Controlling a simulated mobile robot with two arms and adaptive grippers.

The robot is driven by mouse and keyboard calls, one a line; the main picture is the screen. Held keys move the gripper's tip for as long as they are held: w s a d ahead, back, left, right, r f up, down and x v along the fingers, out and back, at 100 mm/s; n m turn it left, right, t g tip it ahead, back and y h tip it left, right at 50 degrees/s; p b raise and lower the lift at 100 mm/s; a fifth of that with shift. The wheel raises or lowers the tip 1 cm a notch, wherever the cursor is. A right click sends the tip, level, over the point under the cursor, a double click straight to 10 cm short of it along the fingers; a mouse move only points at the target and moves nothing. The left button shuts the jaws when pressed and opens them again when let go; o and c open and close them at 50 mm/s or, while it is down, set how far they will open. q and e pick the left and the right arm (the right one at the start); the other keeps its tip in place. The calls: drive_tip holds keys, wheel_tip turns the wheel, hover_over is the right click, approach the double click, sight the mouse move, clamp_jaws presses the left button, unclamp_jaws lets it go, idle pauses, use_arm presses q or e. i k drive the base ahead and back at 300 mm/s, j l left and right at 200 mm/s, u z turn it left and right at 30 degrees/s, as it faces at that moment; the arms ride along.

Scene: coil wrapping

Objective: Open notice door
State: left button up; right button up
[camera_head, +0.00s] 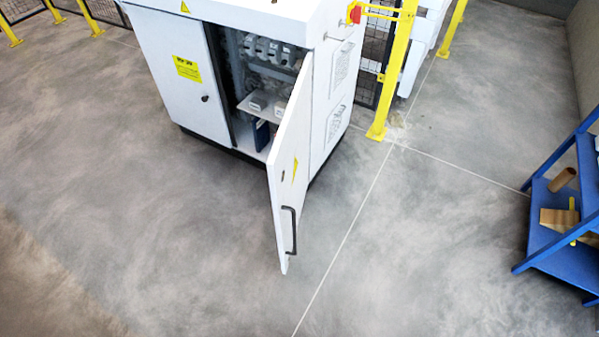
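A white cabinet (164,72) stands at the top centre of the head view. Its right door (285,190) is swung wide open toward me and has a black bar handle (289,229) near its outer lower edge. Its left door (187,88) is shut and carries a yellow notice label (187,69) and a small dark knob. Inside the open side are grey components, a shelf with small boxes, and a dark blue item. Part of the interior is hidden by the open door. Neither of my grippers is in view.
A yellow post (391,80) and mesh fencing stand right of the cabinet. A red rotary switch (354,12) is on the cabinet's side. A blue shelf rack (566,255) with brown items stands at the right edge. The floor in front is clear.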

sight(180, 54)
drive_tip(key=j, duration=0.3)
drive_tip(key=i+j, duration=0.15)
drive_tip(key=j, duration=0.15)
drive_tip(key=i+j, duration=0.25)
drive_tip(key=j, duration=0.15)
drive_tip(key=i+j+z, duration=0.1)
drive_tip(key=i+j, duration=0.2)
drive_tip(key=i+j+z, duration=0.1)
drive_tip(key=j, duration=0.4)
drive_tip(key=i+j, duration=0.35)
drive_tip(key=j+z, duration=0.05)
drive_tip(key=j, duration=0.05)
